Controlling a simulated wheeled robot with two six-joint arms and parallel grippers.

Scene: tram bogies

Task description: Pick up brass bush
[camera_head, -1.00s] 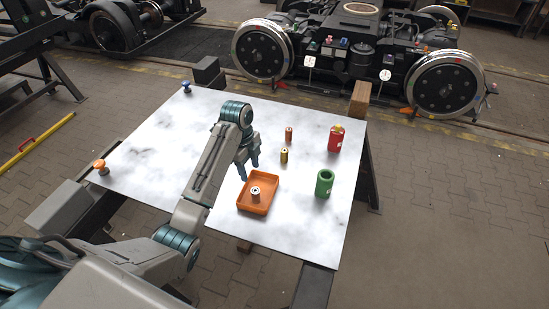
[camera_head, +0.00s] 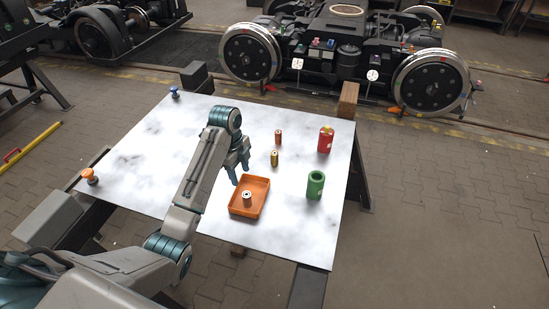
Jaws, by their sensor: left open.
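The brass bush (camera_head: 274,158) is a small yellow-gold cylinder standing upright on the white marbled table top (camera_head: 150,155). It stands behind the orange tray and in front of a copper-brown cylinder (camera_head: 278,137). My left gripper (camera_head: 240,177) is open, fingers pointing down, to the left of the brass bush and apart from it. Its fingertips are near the back left corner of the orange tray (camera_head: 234,207). Nothing shows between the fingers. My right gripper is not in view.
A small grey cylinder (camera_head: 247,199) stands in the orange tray. A green hollow cylinder (camera_head: 315,186) and a red canister (camera_head: 325,140) stand to the right. An orange knob (camera_head: 90,176) and a blue knob (camera_head: 175,92) are at the table's left side. The table's left part is clear.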

